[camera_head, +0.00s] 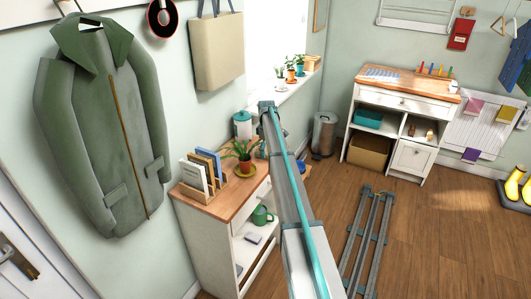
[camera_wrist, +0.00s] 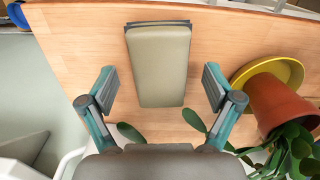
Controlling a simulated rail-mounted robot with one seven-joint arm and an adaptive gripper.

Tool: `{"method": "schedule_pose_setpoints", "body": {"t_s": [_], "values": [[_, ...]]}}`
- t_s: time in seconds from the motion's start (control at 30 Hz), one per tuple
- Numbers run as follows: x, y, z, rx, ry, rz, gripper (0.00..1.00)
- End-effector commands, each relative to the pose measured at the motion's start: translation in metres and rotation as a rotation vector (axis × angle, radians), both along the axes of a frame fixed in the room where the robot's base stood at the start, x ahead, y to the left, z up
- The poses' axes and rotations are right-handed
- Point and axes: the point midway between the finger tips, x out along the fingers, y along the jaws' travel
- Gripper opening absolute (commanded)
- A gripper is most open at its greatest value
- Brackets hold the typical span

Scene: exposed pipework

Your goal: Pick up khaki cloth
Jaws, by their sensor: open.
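The khaki cloth (camera_wrist: 160,65) shows in the wrist view as a flat, folded rectangle with a dark edge at its top. It lies on the wooden cabinet top (camera_wrist: 75,42). My gripper (camera_wrist: 157,88) is open, with one finger to the left and one to the right of the cloth's lower part. The fingers look apart from the cloth, with bare wood on both sides. The height of the fingers above the wood is hard to tell. In the head view I cannot make out the cloth or the gripper; my arm crosses in front of that part of the cabinet top.
A potted plant (camera_wrist: 280,110) on a yellow saucer (camera_wrist: 245,75) stands close to the right finger. In the head view, a book rack (camera_head: 203,172) and a teal-and-white canister (camera_head: 242,125) share the cabinet top (camera_head: 225,200). A window sill (camera_head: 290,88) lies behind.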

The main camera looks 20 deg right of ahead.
Motion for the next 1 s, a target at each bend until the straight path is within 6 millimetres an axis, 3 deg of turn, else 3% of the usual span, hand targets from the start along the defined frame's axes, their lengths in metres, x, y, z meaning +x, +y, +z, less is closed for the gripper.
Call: {"method": "schedule_pose_setpoints", "body": {"t_s": [0.17, 0.37, 0.73, 1.0], "values": [[0.0, 0.0, -0.016, 0.0, 0.0, -0.001, 0.9], [0.0, 0.0, -0.017, -0.001, -0.001, -0.001, 0.9], [0.0, 0.0, -0.017, 0.0, 0.0, -0.001, 0.3], [0.0, 0.0, -0.016, -0.001, -0.001, -0.001, 0.3]]}}
